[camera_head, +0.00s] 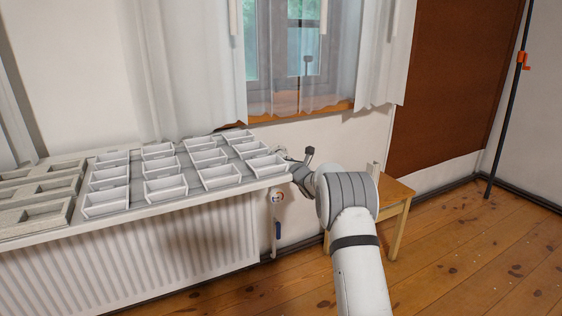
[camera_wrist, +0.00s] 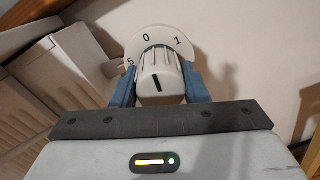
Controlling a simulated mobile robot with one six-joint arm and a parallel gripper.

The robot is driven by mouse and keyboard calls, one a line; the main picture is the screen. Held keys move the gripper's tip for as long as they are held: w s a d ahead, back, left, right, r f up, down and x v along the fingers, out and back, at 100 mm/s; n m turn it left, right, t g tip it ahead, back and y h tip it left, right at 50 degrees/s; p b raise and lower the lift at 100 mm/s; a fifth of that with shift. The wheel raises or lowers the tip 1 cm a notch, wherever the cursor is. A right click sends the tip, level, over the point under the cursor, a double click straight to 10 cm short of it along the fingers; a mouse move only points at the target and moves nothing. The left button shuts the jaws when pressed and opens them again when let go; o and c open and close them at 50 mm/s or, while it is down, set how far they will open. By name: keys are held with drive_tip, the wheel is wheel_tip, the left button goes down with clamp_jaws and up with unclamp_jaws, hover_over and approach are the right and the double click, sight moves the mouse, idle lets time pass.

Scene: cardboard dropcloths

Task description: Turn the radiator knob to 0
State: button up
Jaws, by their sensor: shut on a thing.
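The radiator knob (camera_wrist: 160,72) is a ribbed white cylinder with a black line on its end, in the middle of the wrist view. Behind it is a white dial (camera_wrist: 160,37) with 5, 0 and 1 showing. The black line leans slightly left at its top, roughly towards the 0. My gripper (camera_wrist: 158,78) is shut on the knob, with one blue finger on each side. In the head view the white radiator (camera_head: 190,245) stands at the left, and my arm reaches to its right end. There my wrist hides the grip.
Several grey and white compartment trays (camera_head: 163,187) cover the shelf above the radiator. A small wooden stool (camera_head: 395,190) stands right of my wrist, close to it. A window with sheer curtains (camera_head: 300,70) is behind. The wooden floor (camera_head: 470,250) at the right is clear.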

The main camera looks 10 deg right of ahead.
drive_tip(key=shift+a+f+n, duration=0.25)
drive_tip(key=shift+n, duration=0.75)
drive_tip(key=o, duration=0.7)
drive_tip(key=shift+o, duration=1.4)
drive_tip(key=shift+d+r, duration=0.1)
drive_tip(key=shift+r, duration=0.05)
drive_tip(key=shift+d, duration=0.1)
drive_tip(key=shift+s+d+r, duration=0.1)
drive_tip(key=shift+s+d, duration=0.1)
drive_tip(key=shift+s, duration=0.4)
drive_tip(key=p+v, duration=0.2)
drive_tip(key=v, duration=0.4)
drive_tip(key=shift+s, duration=0.25)
